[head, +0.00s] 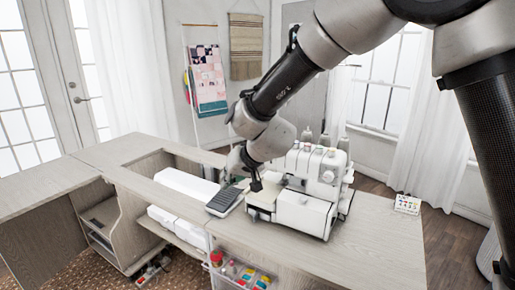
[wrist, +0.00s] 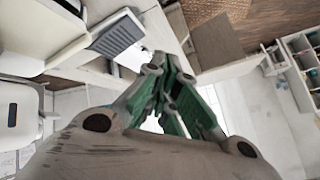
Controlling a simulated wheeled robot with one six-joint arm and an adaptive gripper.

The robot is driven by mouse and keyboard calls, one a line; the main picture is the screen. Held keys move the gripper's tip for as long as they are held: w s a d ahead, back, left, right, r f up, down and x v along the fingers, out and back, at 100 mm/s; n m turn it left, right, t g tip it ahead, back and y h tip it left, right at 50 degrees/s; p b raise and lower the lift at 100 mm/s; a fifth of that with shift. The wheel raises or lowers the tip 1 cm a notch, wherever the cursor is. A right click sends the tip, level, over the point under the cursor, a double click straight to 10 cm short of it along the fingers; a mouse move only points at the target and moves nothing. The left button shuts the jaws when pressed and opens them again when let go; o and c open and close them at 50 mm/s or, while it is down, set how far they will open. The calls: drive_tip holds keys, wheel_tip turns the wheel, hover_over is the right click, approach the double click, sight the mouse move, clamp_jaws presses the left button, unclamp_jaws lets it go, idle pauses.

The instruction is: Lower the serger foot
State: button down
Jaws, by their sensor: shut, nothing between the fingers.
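The white serger (head: 305,212) stands on the wooden cabinet top, with several thread spools above it. My gripper (head: 256,187) points down at the serger's left front part, close to its flat bed. I cannot tell whether it touches. The presser foot is too small or hidden behind the gripper to make out. In the wrist view my gripper's green-padded fingers (wrist: 172,82) are shut with nothing between them. White machine parts (wrist: 20,115) show at the left edge of that view.
A dark grey pedal-like pad (head: 225,200) lies just left of the serger; it also shows in the wrist view (wrist: 117,33). The wooden cabinet top (head: 375,245) is clear at the front right. A small card of coloured items (head: 407,204) stands at the right edge. An open bay holds white boxes (head: 187,187).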

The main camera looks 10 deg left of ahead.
drive_tip(key=w+a+f+m+t+h, duration=0.25)
drive_tip(key=w+a+m+t, duration=0.25)
drive_tip(key=w+a+t, duration=0.35)
drive_tip(key=d+r+m+t+h, duration=0.1)
drive_tip(key=d+r+m+h, duration=0.3)
drive_tip(key=d+r+h, duration=0.3)
drive_tip(key=d+h, duration=0.4)
drive_tip(key=shift+w+d+r+t, duration=0.1)
drive_tip(key=shift+d+t, duration=0.05)
drive_tip(key=shift+t, duration=0.1)
drive_tip(key=x, duration=1)
